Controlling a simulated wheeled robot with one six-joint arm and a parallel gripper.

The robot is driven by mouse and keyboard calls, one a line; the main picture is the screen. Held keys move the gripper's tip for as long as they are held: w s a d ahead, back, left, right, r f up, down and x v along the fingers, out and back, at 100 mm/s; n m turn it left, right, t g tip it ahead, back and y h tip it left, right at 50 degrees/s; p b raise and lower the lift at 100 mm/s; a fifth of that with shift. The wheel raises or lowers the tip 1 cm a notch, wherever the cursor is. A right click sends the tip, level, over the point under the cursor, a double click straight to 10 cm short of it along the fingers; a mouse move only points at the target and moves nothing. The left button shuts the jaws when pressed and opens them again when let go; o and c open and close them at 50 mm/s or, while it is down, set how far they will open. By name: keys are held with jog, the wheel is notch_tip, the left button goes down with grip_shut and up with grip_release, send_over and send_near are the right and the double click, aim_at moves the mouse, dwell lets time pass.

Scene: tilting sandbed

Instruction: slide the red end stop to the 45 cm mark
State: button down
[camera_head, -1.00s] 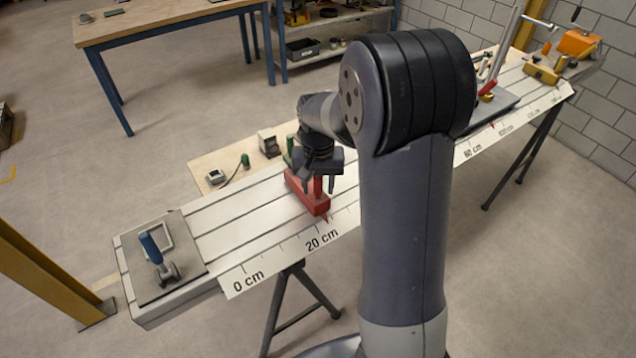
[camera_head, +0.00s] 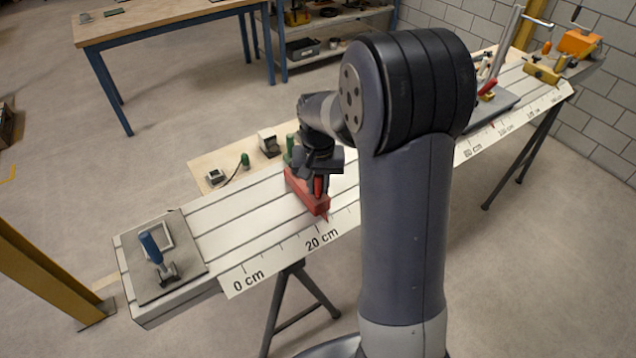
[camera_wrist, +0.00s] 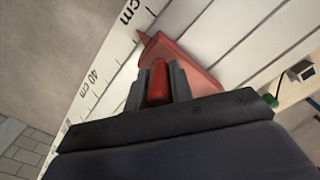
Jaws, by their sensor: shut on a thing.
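The red end stop (camera_head: 307,194) is a red block lying across the grooved white bed, with a pointer at its front end over the scale. The pointer stands at about the 20 cm label (camera_head: 321,238). My gripper (camera_head: 318,188) is at the stop, shut on its upright red grip. In the wrist view my gripper (camera_wrist: 158,84) has one finger on each side of the grip, and the red body of the end stop (camera_wrist: 185,62) shows beyond it. The 45 cm mark is hidden behind my arm in the head view; the wrist view shows the 40 cm label (camera_wrist: 92,86).
A grey plate with a blue-handled clamp (camera_head: 152,249) is at the bed's left end. A side board (camera_head: 208,164) with small devices lies behind the bed. Farther right are a dark plate with a post (camera_head: 492,108) and yellow and orange fittings (camera_head: 578,44).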

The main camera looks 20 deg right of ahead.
jog(key=w+d, duration=0.2)
jog(key=d, duration=0.5)
jog(key=w+d+p, duration=0.1)
jog(key=w+d, duration=0.1)
jog(key=d, duration=0.4)
jog(key=w+d+p, duration=0.1)
jog(key=w+d, duration=0.1)
jog(key=d, duration=0.5)
jog(key=shift+w+d, duration=0.3)
jog(key=shift+w, duration=0.05)
jog(key=c, duration=1.3)
grip_release()
jog(key=shift+o, duration=0.2)
notch_tip(320, 180, up, 11)
jog(key=b, duration=0.1)
jog(key=shift+f, duration=0.15)
